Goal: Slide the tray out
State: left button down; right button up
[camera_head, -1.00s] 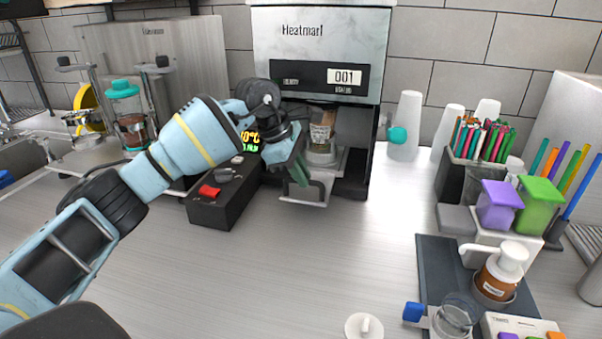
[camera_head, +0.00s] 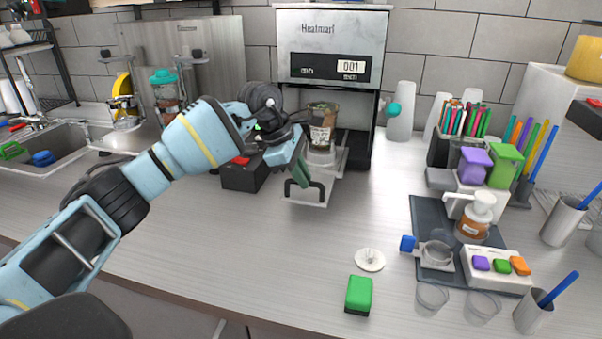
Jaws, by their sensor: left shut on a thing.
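The cup sealer (camera_head: 331,47) stands against the back wall, with "Heatmarl" on its front and a display reading 001. Its pale tray (camera_head: 313,196) sticks out from the opening toward me, with a dark handle at the front. A clear cup with brown contents and a label (camera_head: 321,127) stands upright in the holder on the tray. My left gripper (camera_head: 304,178) is shut on the tray's handle, coming from the left. Its fingers hide part of the handle and the tray's left side. My right gripper is out of view.
A dark box with a red switch (camera_head: 245,175) stands just left of the tray, partly behind my left arm. A dark mat (camera_head: 425,215) with a pump bottle (camera_head: 473,220) lies at right. A green block (camera_head: 359,294) lies near the front edge. The counter before the tray is clear.

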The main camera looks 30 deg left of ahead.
pick_arm(q)
jog(key=shift+s+d, duration=0.1)
jog(key=shift+s, duration=0.25)
jog(key=shift+w, duration=0.15)
jog(key=c, duration=1.5)
grip_release()
jog(key=shift+o, duration=0.2)
jog(key=v, duration=0.7)
jog(key=shift+r, duration=0.3)
